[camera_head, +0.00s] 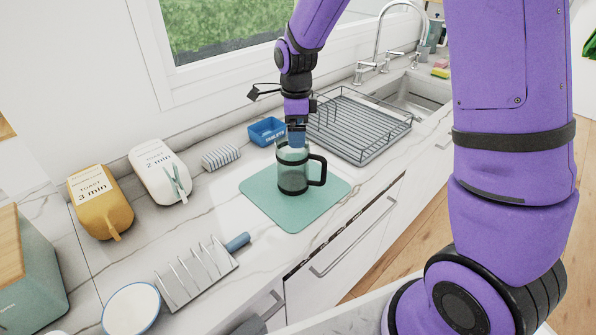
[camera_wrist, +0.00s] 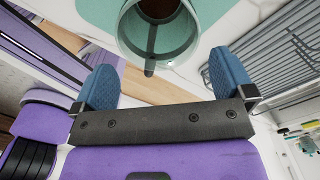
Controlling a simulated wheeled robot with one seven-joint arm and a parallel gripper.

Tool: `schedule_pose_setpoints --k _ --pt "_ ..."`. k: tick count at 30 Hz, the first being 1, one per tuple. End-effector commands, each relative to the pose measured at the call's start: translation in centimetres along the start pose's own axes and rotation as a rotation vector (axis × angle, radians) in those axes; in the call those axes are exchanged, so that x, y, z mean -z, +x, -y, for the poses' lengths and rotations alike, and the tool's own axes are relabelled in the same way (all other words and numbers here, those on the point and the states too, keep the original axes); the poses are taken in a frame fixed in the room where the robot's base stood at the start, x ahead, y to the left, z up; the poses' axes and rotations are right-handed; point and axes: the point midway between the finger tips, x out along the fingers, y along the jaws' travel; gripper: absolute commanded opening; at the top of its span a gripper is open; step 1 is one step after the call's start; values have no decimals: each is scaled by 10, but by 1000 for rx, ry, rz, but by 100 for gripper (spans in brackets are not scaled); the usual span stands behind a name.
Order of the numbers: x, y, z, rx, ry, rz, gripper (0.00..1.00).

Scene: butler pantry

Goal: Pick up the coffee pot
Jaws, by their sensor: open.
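The coffee pot (camera_head: 291,172) is a clear glass pot with black bands and a black handle on its right side. It stands upright on a teal mat (camera_head: 262,208) on the counter. In the wrist view the pot (camera_wrist: 128,35) shows from above at the top, its round mouth open. My gripper (camera_head: 296,140) points down just above the pot in the head view. Its two blue fingers (camera_wrist: 165,85) are spread apart with nothing between them. The fingertips overlap the pot's top in the head view, so I cannot tell whether they touch it.
A blue box (camera_head: 267,131) stands behind the pot. A dish rack (camera_head: 362,125) is to the right, before the sink (camera_head: 412,90). The mat's front is clear.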

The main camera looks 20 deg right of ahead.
Motion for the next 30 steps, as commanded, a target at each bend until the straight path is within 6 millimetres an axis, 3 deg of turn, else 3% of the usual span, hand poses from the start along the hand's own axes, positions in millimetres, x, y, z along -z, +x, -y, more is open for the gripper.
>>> schedule_pose_setpoints --k 3,11,19,29,30 --pt "1 16 0 -2 -1 -1 100" --pt "2 33 -1 -3 0 -1 100" --pt "5 68 -1 -1 -1 0 100" --pt "4 75 0 1 -1 1 100" --pt "4 74 0 1 -1 1 93"
